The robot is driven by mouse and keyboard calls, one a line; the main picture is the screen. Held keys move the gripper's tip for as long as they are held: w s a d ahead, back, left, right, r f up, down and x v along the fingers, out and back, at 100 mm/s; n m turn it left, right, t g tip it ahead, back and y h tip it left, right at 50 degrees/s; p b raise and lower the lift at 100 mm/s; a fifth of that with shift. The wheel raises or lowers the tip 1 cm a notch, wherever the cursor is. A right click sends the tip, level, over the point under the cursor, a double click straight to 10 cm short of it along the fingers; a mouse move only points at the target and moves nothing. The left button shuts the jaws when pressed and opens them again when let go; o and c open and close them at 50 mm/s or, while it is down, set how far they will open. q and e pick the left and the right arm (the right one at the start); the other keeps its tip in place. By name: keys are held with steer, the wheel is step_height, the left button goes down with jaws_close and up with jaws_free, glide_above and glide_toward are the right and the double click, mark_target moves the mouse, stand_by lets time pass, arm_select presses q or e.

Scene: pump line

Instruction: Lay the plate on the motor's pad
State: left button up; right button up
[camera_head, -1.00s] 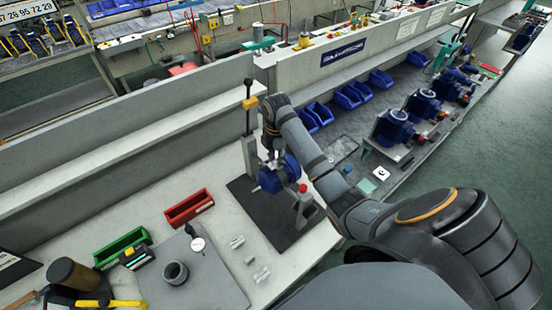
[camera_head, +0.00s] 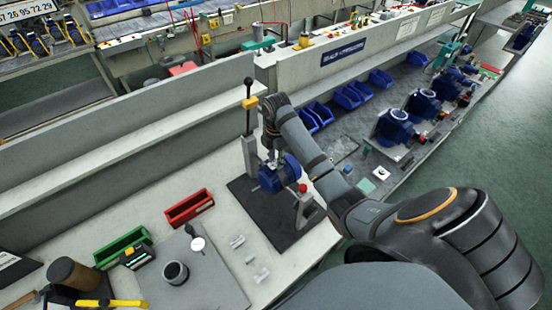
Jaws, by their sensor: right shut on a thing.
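The blue motor (camera_head: 275,181) sits in a grey stand with a red knob on a dark mat, in the middle of the head view. My right arm reaches in from the lower right and bends down over the motor. My right gripper (camera_head: 272,157) is at the motor's top and is shut on the plate. The plate is too small and too covered by the gripper to make out clearly. The motor's pad is hidden under the gripper, so I cannot tell whether plate and pad touch. My left gripper is not in view.
A lever post with a yellow block (camera_head: 249,103) stands just left of the gripper. Red bin (camera_head: 189,208) and green bin (camera_head: 121,246) lie to the left. A grey mat (camera_head: 214,280) holds a dark cup (camera_head: 175,272). Small metal parts (camera_head: 261,275) lie on the bench.

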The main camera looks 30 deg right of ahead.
steer(key=shift+f, duration=0.35)
stand_by(0.5)
steer(key=o, duration=1.1)
steer(key=shift+c, duration=0.2)
